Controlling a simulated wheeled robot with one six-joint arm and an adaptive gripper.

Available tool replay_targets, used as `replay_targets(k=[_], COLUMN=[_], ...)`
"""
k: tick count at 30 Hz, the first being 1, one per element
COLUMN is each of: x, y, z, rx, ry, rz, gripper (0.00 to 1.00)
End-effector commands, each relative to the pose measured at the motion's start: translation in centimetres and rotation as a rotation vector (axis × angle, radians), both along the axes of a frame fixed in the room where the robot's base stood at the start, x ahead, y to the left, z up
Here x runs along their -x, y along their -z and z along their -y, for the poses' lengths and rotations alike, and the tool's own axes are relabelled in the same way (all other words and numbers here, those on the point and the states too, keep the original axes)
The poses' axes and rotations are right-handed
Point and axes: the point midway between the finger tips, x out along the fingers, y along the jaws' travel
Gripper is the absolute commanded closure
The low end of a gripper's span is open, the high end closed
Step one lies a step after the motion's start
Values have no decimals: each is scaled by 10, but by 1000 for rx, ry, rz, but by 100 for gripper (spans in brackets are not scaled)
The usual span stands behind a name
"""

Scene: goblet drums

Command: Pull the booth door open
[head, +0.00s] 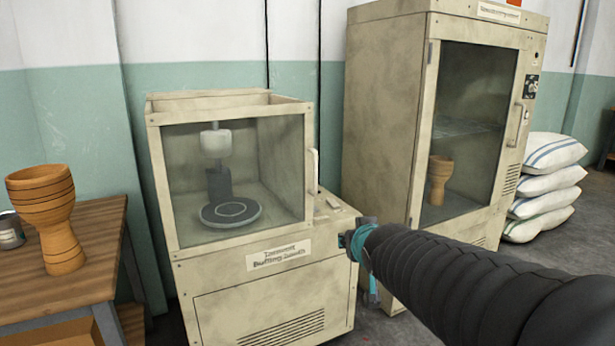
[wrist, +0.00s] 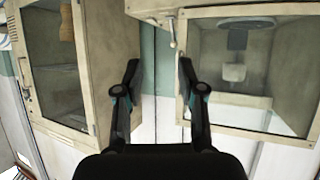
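The buffing booth (head: 235,180) is a cream cabinet with a glass front, a label below the glass and a vented lower panel. Its glass door looks closed. A pale upright handle (head: 313,172) is at the door's right edge. My gripper (wrist: 158,68) is open and empty, apart from the handle. In the head view my gripper (head: 358,242) is in front of the booth's right side, partly hidden by my arm.
A taller cream cabinet (head: 390,110) with a glass door and a goblet drum (head: 439,180) inside stands right of the booth. White sacks (head: 545,190) are stacked beyond it. A wooden table (head: 70,270) at left holds another goblet drum (head: 48,215) and a can (head: 10,230).

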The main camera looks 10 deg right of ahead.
Motion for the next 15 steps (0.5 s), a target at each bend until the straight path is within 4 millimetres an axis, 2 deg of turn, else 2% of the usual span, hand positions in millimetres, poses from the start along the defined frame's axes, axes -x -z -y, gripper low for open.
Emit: replay_targets(k=[1, 3, 6, 10, 15], x=[-26, -58, -96, -129, -148], y=[-3, -13, -23, -32, -37], z=[1, -1, -5, -10, -15], rx=[1, -4, -13, -31, -48], ry=[-13, -39, -82, -134, -175], rz=[55, 148, 264, 380, 458], gripper=[61, 61, 61, 61, 61])
